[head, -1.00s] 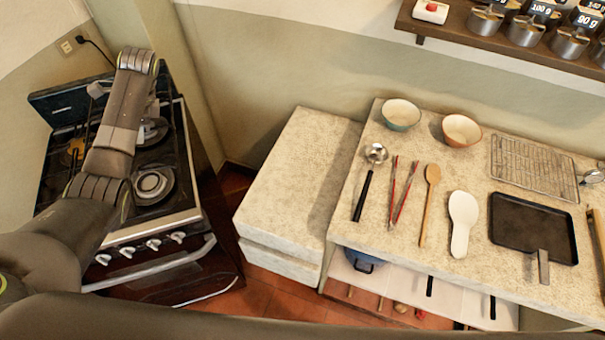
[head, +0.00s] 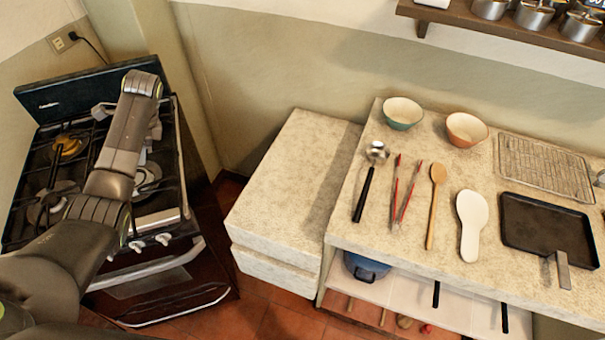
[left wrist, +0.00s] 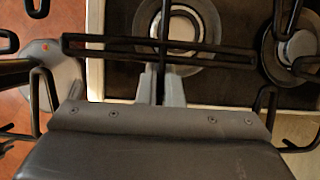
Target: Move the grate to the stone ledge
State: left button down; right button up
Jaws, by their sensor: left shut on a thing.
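The grate, made of black bars (left wrist: 100,44), shows close up in the left wrist view. My left gripper (left wrist: 160,88) is shut on one of its bars. Other black bars and feet show at both sides of that view, with burners behind them. In the head view my left forearm and wrist hang over the stove, and they hide most of the gripper (head: 104,110) and the grate. The stone ledge (head: 290,170) is the pale low block between the stove and the counter. Its top is bare. My right gripper is in neither view.
The stove (head: 155,262) stands at the left, with burners showing. The higher counter (head: 400,235) at the right holds two bowls, several utensils, a black pan (head: 545,232) and a wire rack (head: 545,168). A wall shelf (head: 480,25) hangs above. A dark gap lies between stove and ledge.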

aim_at(311, 175)
jog(key=j+z, duration=0.45)
jog(key=j, duration=0.15)
jog(key=i+j+z, duration=0.15)
jog(key=j+z, duration=0.45)
jog(key=i+j, duration=0.05)
